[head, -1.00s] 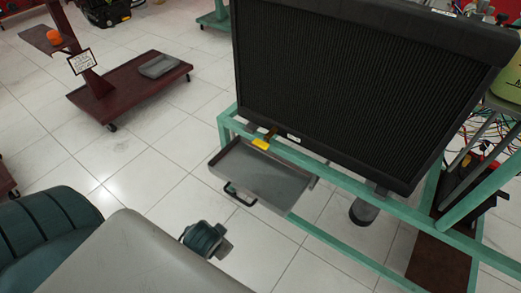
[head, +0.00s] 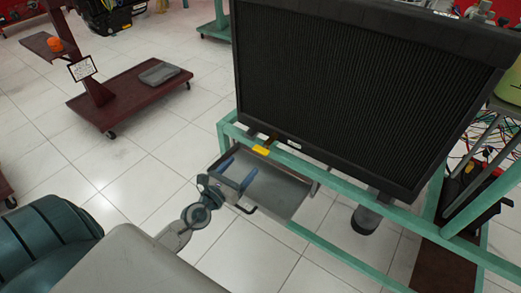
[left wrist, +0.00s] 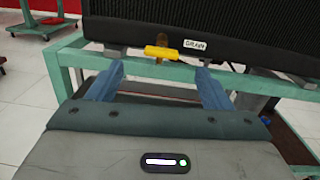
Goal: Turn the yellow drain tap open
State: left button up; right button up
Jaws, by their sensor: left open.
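The yellow drain tap (head: 261,150) sits at the bottom left of the black radiator (head: 340,90), by the green frame's top rail. In the left wrist view the tap handle (left wrist: 160,52) lies crosswise below a brass stem, beside a white label (left wrist: 195,44). My left gripper (head: 238,176) is open and empty over the grey tray, short of the tap. In the left wrist view its two blue fingers (left wrist: 160,76) point toward the tap, which shows between and beyond them. My right gripper is not in view.
A grey tray (head: 285,205) with a black handle hangs below the tap. The green frame rail (head: 330,180) runs along under the radiator. A maroon trolley (head: 140,95) stands at the left. White tiled floor lies open between.

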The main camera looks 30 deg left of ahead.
aim_at(258, 152)
pick_arm(q)
jog(key=shift+m, duration=0.5)
jog(key=w, duration=0.6)
jog(key=w+d, duration=0.1)
jog(key=w, duration=0.3)
jog(key=shift+f, duration=0.3)
jog(key=shift+w+h, duration=0.3)
jog(key=shift+w, duration=0.2)
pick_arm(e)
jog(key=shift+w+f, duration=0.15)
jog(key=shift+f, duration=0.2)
pick_arm(q)
jog(key=shift+c, duration=1.1)
jog(key=c, duration=0.8)
jog(key=shift+o, duration=0.2)
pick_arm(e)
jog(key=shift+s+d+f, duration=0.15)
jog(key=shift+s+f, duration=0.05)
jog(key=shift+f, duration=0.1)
